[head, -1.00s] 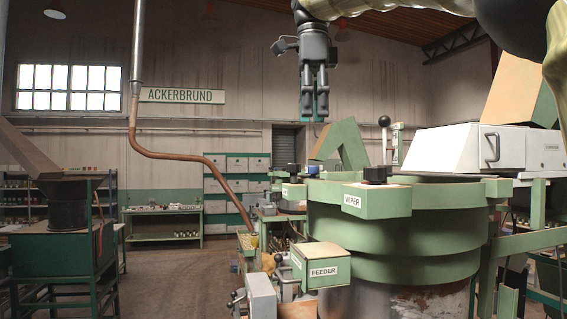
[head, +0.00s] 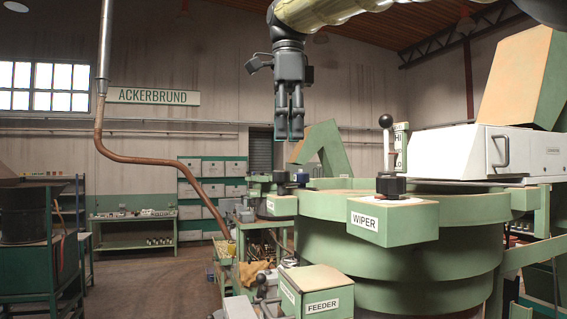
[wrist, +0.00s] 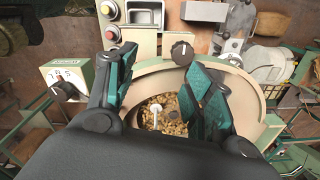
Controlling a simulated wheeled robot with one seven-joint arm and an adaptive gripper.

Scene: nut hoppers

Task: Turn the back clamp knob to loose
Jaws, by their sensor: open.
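No label in view reads "clamp", and I cannot tell which knob is the back clamp knob. In the wrist view a dark round knob with a pale pointer line (wrist: 181,52) sits at the bowl's rim. Another dark knob (wrist: 64,90) is on a marked box at the left. My gripper (head: 290,138) points down, open and empty, above the machine; its spread fingers (wrist: 162,72) show over the bowl in the wrist view.
The green round hopper (head: 400,260) fills the right of the head view. A box marked FEEDER (head: 318,283) stands in front. A black ball-topped lever (head: 386,122) rises behind the WIPER box. The bowl (wrist: 250,97) holds small brass-coloured pieces. Open floor (head: 150,272) lies at the left.

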